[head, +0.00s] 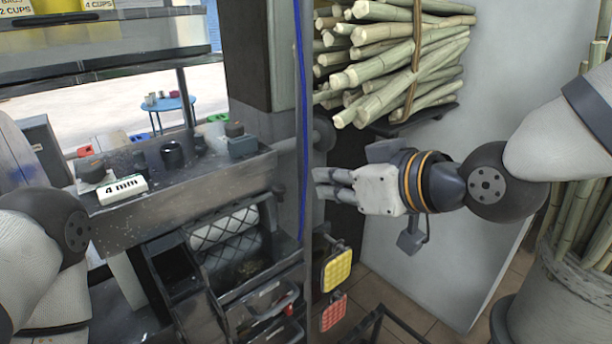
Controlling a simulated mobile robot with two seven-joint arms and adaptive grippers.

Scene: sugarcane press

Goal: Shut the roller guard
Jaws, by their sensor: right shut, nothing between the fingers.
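Two diamond-patterned rollers (222,228) show in the head view inside the press frame, left of centre. A tall, narrow upright edge with a blue strip (301,120) stands to their right. It may be the edge of the roller guard, seen nearly edge-on; I cannot tell its full outline or how far it stands open. My right gripper (320,183) reaches in from the right, shut and empty, its fingertips pointing left, close beside this edge. Whether they touch it I cannot tell. My left arm enters at the left, but its gripper is out of view.
A metal ledge (205,188) above the rollers holds dark weights and a "4 mm" block (122,189). Sugarcane bundles (390,60) lie on a rack behind my right gripper. Yellow (337,270) and red pads (333,312) hang below it. A cane-filled bin (570,285) stands far right.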

